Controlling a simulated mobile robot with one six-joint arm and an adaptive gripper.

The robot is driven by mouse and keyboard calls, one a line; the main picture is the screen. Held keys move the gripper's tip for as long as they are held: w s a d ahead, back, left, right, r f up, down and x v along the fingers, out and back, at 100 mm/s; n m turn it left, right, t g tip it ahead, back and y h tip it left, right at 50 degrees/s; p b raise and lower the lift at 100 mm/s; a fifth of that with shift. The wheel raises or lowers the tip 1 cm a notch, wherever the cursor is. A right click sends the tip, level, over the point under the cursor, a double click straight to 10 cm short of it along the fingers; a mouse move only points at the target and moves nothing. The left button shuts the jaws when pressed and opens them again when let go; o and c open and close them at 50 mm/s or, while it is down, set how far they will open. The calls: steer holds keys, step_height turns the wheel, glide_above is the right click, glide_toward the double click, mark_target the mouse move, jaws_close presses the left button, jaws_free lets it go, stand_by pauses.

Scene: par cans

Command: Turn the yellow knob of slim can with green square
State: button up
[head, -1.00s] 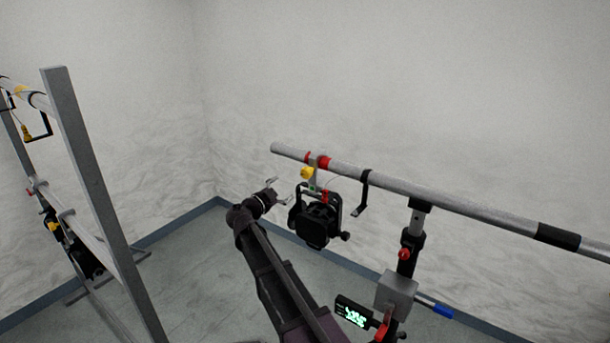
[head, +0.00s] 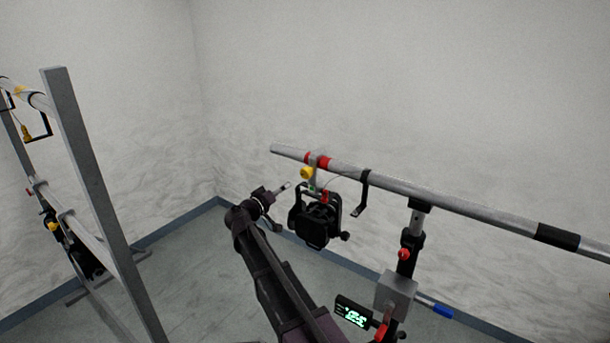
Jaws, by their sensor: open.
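The black slim can (head: 311,230) hangs in its yoke from a silver pipe (head: 450,208), near the pipe's left end. A small green square (head: 312,188) shows on its clamp. The yellow knob (head: 306,173) is on the clamp's left side, just under the pipe. My gripper (head: 283,207) is to the left of the can and lower than the knob. Its jaws are open and apart from the knob, with one fingertip up toward the knob and the other lower, near the can's left side. Nothing shows between them.
A black strap (head: 361,194) hangs from the pipe right of the can. A stand with a grey block (head: 396,294) and a lit display (head: 352,311) is at the lower right. A metal frame (head: 97,190) with more fixtures stands at the left. Bare walls are behind.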

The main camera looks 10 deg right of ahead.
mark_target(304, 174)
steer(key=n, duration=1.6)
steer(key=s+n, duration=0.1)
steer(key=n, duration=0.7)
steer(key=shift+a+n, duration=0.3)
steer(key=shift+w+d, duration=0.1)
steer(key=shift+w, duration=0.05)
steer(key=x, duration=1.3)
steer(key=shift+w+d, duration=0.15)
steer(key=shift+w, duration=0.1)
steer(key=c, duration=1.1)
